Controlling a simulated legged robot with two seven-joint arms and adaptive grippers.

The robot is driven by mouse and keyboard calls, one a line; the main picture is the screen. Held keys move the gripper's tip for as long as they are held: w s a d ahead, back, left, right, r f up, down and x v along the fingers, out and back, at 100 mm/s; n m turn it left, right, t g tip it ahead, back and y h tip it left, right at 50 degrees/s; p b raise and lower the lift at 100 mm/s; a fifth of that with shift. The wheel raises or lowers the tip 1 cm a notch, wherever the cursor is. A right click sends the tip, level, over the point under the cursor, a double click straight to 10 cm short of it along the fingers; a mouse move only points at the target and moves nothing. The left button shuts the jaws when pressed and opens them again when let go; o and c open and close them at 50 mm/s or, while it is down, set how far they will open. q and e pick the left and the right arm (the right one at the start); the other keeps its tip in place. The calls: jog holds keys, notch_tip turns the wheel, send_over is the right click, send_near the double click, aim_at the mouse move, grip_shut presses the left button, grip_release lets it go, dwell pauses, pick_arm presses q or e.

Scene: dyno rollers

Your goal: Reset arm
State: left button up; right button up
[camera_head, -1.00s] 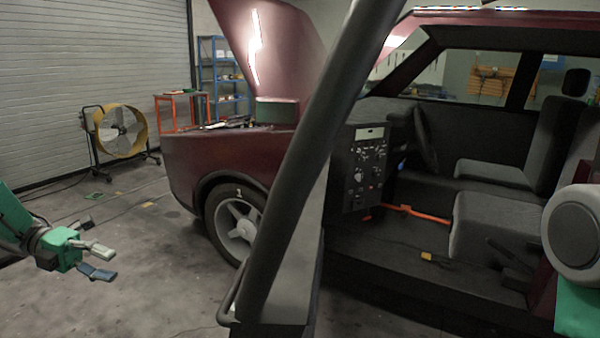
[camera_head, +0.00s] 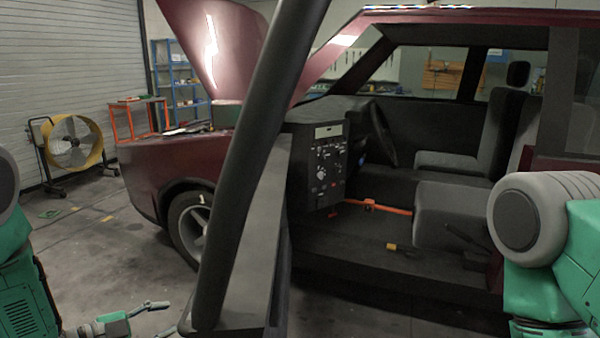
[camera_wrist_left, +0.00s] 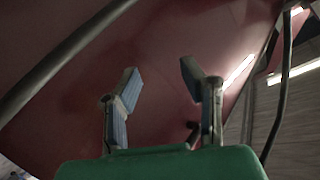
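My left gripper (camera_head: 160,318) is low at the left of the head view, above the grey floor and left of the dark pole. Its two fingers stand apart in the left wrist view (camera_wrist_left: 160,92), with nothing between them. Behind them in that view is a dark red panel. My right arm's green and grey links fill the right edge of the head view. The right gripper does not show.
A dark red car (camera_head: 150,170) with raised hood (camera_head: 215,55) and open cabin stands ahead. A control box (camera_head: 322,165) is in front of the seats. A slanted black pole (camera_head: 250,150) crosses the view. A yellow fan (camera_head: 75,143) stands far left on open floor.

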pick_arm(q)
jog(key=s+d+f+n+g+y, duration=0.2)
jog(key=s+d+f+n+y, duration=0.25)
jog(key=s+f+n, duration=0.4)
jog(key=s+a+f+n+g+y, duration=0.1)
jog(key=s+f+n+g+y, duration=0.1)
jog(key=s, duration=1)
jog(key=s+a+f+n+g+y, duration=0.1)
jog(key=s+f+n+g+y, duration=0.2)
jog(key=s, duration=1)
jog(key=n+g, duration=0.2)
jog(key=g, duration=0.1)
jog(key=shift+s+a+f, duration=0.2)
jog(key=shift+s+f, duration=0.1)
jog(key=shift+d+y, duration=0.1)
jog(key=shift+y, duration=0.15)
jog(key=shift+d+r, duration=0.15)
jog(key=shift+d, duration=0.15)
jog(key=shift+a, duration=0.25)
jog(key=shift+d, duration=0.15)
